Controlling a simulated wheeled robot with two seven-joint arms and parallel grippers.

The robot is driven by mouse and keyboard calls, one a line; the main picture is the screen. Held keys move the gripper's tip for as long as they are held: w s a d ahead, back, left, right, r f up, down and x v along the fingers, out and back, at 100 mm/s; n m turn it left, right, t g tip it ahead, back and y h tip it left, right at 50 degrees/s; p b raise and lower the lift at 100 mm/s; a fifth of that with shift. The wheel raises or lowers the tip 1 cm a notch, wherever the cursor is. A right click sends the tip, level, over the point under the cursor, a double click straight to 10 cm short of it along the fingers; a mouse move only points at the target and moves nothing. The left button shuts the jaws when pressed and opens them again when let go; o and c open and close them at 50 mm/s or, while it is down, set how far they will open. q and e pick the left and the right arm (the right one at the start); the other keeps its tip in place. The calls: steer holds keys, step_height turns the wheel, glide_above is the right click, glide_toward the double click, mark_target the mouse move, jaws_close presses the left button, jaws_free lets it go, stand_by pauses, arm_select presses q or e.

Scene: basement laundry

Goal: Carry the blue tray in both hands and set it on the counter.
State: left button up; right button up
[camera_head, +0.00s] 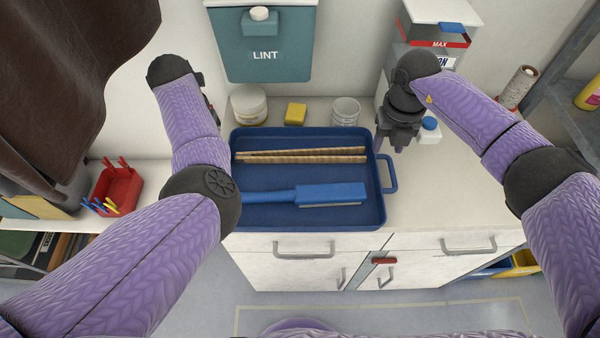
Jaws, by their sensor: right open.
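The blue tray (305,222) is on the pale counter (440,190), its front side close to the counter's front edge. It holds a blue-handled brush (330,193) and a wooden clothes-peg-like pair of slats (300,155). Its right handle (391,174) is bare; its left end is hidden behind my left arm. My right gripper (397,143) is open and empty, pointing down just beyond the tray's back right corner, apart from the handle. My left gripper is hidden behind my left forearm.
Behind the tray stand a white jar (248,106), a yellow block (296,114) and a white cup (345,113). A red basket of pegs (117,187) sits left. The counter right of the tray is clear.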

mark_target(377, 171)
arm_select(q)
steer(key=f, duration=0.9)
steer(key=shift+d+f, duration=0.4)
arm_select(e)
step_height(377, 171, down, 10)
steer(key=shift+r, duration=0.1)
arm_select(q)
steer(key=shift+c, duration=0.2)
steer(key=shift+c, duration=1.1)
arm_select(e)
steer(key=shift+c, duration=1.3)
arm_select(q)
jaws_close()
arm_select(e)
jaws_close()
